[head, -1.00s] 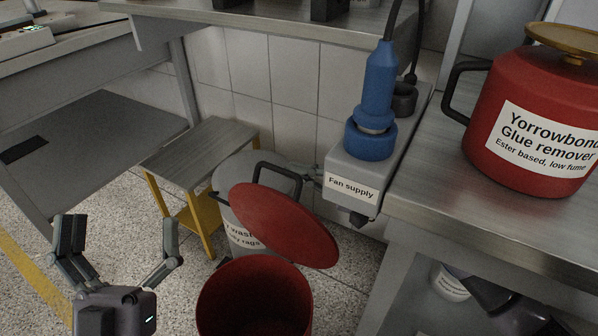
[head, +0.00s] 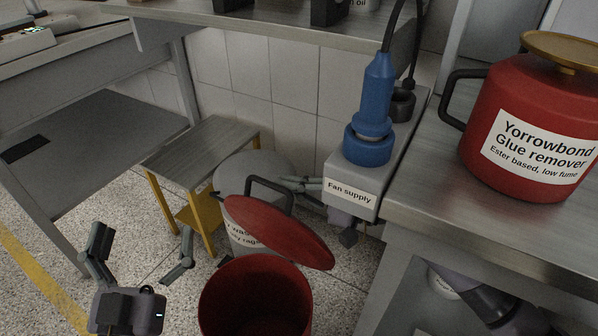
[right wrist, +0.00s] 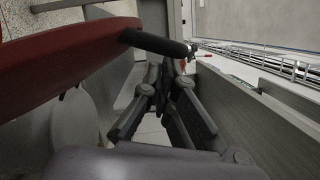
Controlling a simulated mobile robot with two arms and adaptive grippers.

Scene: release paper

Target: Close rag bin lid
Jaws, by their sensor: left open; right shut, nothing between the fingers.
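The rag bin (head: 255,310) is an open red round bin at the bottom middle of the head view. Its red lid (head: 275,232) stands tilted up above the bin's far rim. The lid's black handle (head: 270,184) is on its far side and also shows in the right wrist view (right wrist: 155,43). My right gripper (head: 290,182) is shut and empty behind the lid, close beside the handle; I cannot tell if they touch. Its closed fingers show in the right wrist view (right wrist: 165,80). My left gripper (head: 145,240) is open and empty, left of the bin.
A grey container (head: 238,232) with a partly hidden label stands behind the lid. A grey fan supply box (head: 350,192) with a blue connector is at its right. A yellow-legged step (head: 200,150) stands to the left. A red glue remover can (head: 525,130) sits on the right bench.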

